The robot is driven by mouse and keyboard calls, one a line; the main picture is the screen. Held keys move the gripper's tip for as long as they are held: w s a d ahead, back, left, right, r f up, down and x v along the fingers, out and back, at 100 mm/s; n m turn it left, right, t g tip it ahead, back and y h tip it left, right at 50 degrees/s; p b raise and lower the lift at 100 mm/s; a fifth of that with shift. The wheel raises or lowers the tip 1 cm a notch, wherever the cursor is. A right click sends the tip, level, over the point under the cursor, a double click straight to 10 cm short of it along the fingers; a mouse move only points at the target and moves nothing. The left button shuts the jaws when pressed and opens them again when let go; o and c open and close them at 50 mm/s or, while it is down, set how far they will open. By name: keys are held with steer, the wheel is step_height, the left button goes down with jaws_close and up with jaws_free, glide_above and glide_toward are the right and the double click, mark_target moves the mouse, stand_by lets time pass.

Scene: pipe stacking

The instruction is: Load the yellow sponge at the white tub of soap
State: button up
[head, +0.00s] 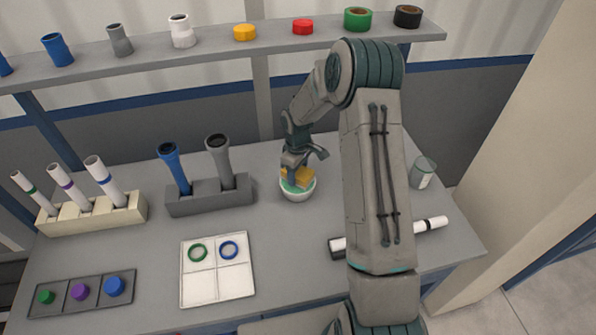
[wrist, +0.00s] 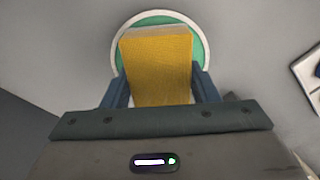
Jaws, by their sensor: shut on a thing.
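The yellow sponge (head: 302,173) is between the fingers of my gripper (head: 296,165) at the white tub of soap (head: 297,194). In the wrist view the sponge (wrist: 158,62) is a yellow block with a paler far edge, held between the two dark blue fingers of my gripper (wrist: 158,88). The tub (wrist: 116,50) shows behind it as a white rim around green soap (wrist: 202,40). The sponge covers the middle of the soap. I cannot tell how deep the sponge sits in the tub.
A grey holder (head: 210,200) with two pipes stands left of the tub. A white tray (head: 218,285) with green and blue rings lies in front. A white pipe with black bands (head: 420,227) and a grey cup (head: 423,172) are at the right. A shelf (head: 210,49) runs behind.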

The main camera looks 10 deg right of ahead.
mark_target(298, 172)
steer(key=shift+s+f+b, duration=0.1)
steer(key=shift+f+b, duration=0.5)
steer(key=shift+b, duration=0.05)
stand_by(1.9)
steer(key=shift+r+p, duration=1.9)
steer(key=shift+r, duration=1.7)
steer(key=shift+f, duration=0.15)
steer(key=shift+s+f+m, duration=0.15)
steer(key=shift+s+m, duration=0.1)
steer(key=shift+m, duration=0.05)
steer(key=s+f+m+b, duration=0.4)
steer(key=s+m, duration=0.4)
steer(key=s, duration=0.1)
